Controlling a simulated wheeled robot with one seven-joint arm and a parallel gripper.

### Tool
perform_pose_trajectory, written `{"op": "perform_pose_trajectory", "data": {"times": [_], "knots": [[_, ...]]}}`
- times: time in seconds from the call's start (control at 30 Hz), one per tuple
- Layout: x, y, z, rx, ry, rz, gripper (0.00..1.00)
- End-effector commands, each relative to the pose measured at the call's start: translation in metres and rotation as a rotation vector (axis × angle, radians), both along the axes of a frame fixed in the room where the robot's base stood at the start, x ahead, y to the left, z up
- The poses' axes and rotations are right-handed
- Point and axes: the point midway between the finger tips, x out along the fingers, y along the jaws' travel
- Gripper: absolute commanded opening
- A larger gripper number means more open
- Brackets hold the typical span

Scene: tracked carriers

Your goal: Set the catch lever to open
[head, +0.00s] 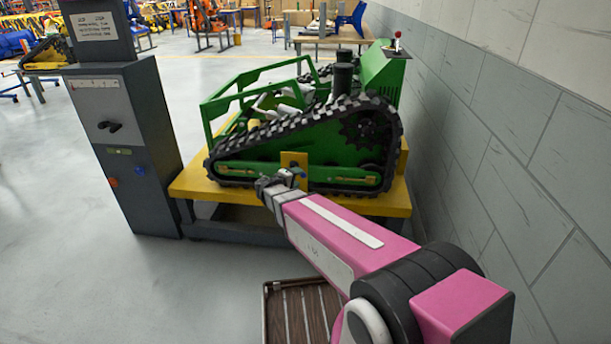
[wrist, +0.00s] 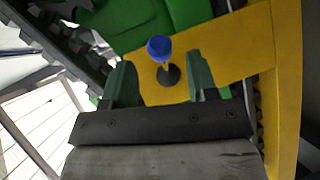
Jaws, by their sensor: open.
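The catch lever (wrist: 159,49) has a round blue knob on a short stem and a dark round base. It is mounted on a yellow plate (wrist: 225,45) in the wrist view. In the head view this yellow plate (head: 294,158) is on the side of the green tracked carrier (head: 240,154), and the lever is mostly hidden by my gripper. My gripper (head: 281,179) is close in front of the plate. In the wrist view its two green fingers (wrist: 160,78) are open, with the knob showing in the gap between them. I cannot tell whether they touch it.
The carrier stands on a yellow-topped platform (head: 188,184). A dark control cabinet (head: 140,150) with a handle and buttons stands to the left. A grey block wall (head: 500,150) is close on the right. A slatted brown pallet (head: 300,315) lies below my arm. Floor at left is clear.

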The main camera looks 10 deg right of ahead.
Motion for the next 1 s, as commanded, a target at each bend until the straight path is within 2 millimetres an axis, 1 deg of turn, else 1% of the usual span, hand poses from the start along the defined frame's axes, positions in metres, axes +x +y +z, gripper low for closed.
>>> {"op": "perform_pose_trajectory", "data": {"times": [0.03,0.1,0.2,0.33,0.5,0.77,0.8,0.87,0.9,0.93,0.97,1.0], "knots": [[0.008,-0.007,-0.003,0.0,0.001,-0.003,0.53],[0.017,-0.016,-0.006,0.0,0.001,-0.003,0.53],[0.027,-0.027,-0.01,-0.001,0.001,-0.002,0.53],[0.036,-0.037,-0.013,-0.001,0.001,-0.001,0.53],[0.042,-0.045,-0.015,-0.001,0.001,-0.001,0.53],[0.042,-0.045,-0.015,0.0,0.002,-0.001,0.53],[0.042,-0.045,-0.015,0.0,0.002,-0.001,0.5],[0.042,-0.045,-0.015,0.0,0.002,-0.001,0.3],[0.042,-0.045,-0.015,0.0,0.002,-0.001,0.17],[0.042,-0.045,-0.015,0.0,0.002,-0.001,0.08],[0.042,-0.045,-0.015,0.001,0.001,-0.001,0.0],[0.042,-0.045,-0.015,0.001,0.001,-0.001,0.0]]}}
